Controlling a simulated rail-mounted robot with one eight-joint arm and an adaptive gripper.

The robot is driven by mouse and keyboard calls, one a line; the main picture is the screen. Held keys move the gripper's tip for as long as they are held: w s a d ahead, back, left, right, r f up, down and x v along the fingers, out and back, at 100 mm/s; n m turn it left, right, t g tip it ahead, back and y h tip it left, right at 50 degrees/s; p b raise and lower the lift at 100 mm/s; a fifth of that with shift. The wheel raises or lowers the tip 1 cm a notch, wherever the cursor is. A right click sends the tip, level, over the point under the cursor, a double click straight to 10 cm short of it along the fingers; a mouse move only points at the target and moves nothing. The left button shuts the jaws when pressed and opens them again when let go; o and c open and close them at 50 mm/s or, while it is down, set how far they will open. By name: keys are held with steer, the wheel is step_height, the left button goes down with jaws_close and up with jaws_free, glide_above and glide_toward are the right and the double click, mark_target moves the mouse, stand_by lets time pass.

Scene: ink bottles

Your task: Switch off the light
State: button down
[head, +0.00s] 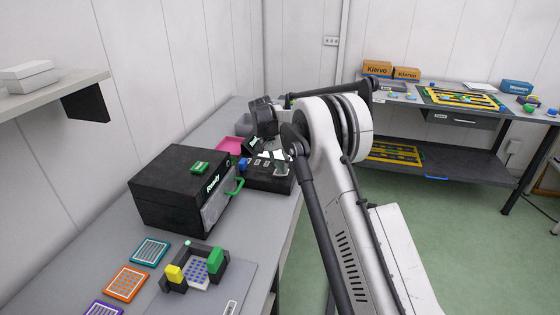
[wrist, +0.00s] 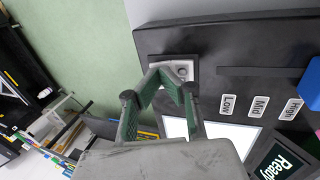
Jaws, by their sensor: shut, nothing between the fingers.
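A black device (head: 262,184) stands on the grey bench, beyond the black "Ready" box in the head view. In the wrist view its dark top (wrist: 215,45) carries a small grey switch (wrist: 183,71) in a framed plate. My gripper (wrist: 167,74) is shut and empty, its green fingertips over or against the switch plate and hiding part of it. I cannot tell whether they touch it or which way the switch is set. White panels (wrist: 232,135) on the device look bright. In the head view my arm hides the fingertips.
The device also has Low, Mid and High labels (wrist: 261,105), a blue knob (wrist: 312,84) and a "Ready" display (wrist: 282,164). The black box (head: 180,190) with a green handle stands nearer. Coloured racks (head: 126,283) line the bench front.

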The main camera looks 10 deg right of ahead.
steer(key=shift+d+f, duration=0.1)
steer(key=shift+f, duration=0.05)
steer(key=shift+s+d+f+y+b, duration=0.1)
steer(key=shift+d+f+y+b, duration=0.05)
steer(key=shift+f+y+b, duration=0.25)
steer(key=shift+r, duration=0.2)
steer(key=shift+w+a+r, duration=0.15)
steer(key=shift+w+a, duration=0.2)
steer(key=shift+a, duration=0.4)
steer(key=shift+r, duration=0.1)
step_height(320, 180, up, 14)
steer(key=p, duration=0.1)
steer(key=shift+p, duration=0.3)
